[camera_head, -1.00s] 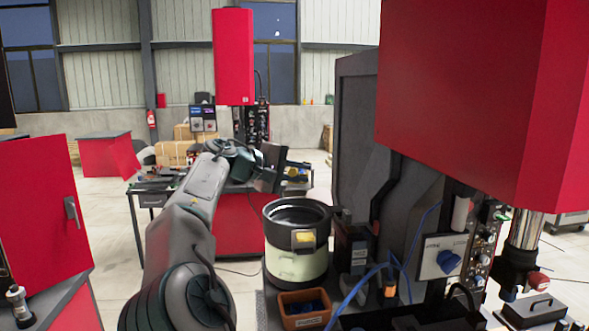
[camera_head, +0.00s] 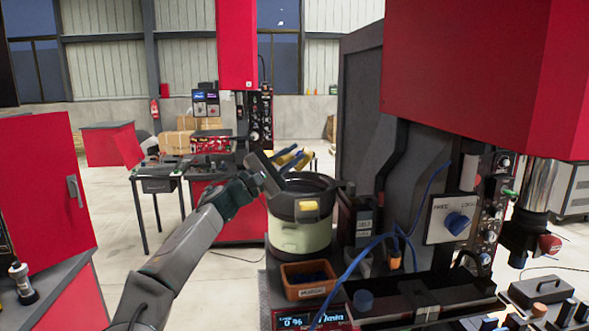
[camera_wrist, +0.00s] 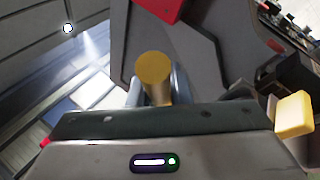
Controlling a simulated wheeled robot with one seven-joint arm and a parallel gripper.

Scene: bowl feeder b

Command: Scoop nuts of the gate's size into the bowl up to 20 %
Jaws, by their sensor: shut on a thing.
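My gripper (camera_head: 292,162) is above the rear left of the black-rimmed, cream bowl feeder (camera_head: 300,236). It is shut on a yellow-brown cylindrical handle, which shows end-on between the fingers in the wrist view (camera_wrist: 153,72). What is at the handle's other end is hidden, so I cannot tell whether it carries nuts. The inside of the bowl is dark and its contents cannot be made out. A small orange-brown bin (camera_head: 308,290) in front of the bowl holds dark blue pieces. A red display (camera_head: 312,319) at the front reads 0 %.
A panel with a blue knob (camera_head: 457,222) marked FREE and LOCK stands right of the bowl. A blue cable (camera_head: 375,240) runs beside it. A large red housing (camera_head: 480,75) overhangs the right side. A workbench (camera_head: 160,178) stands behind. The floor at left is open.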

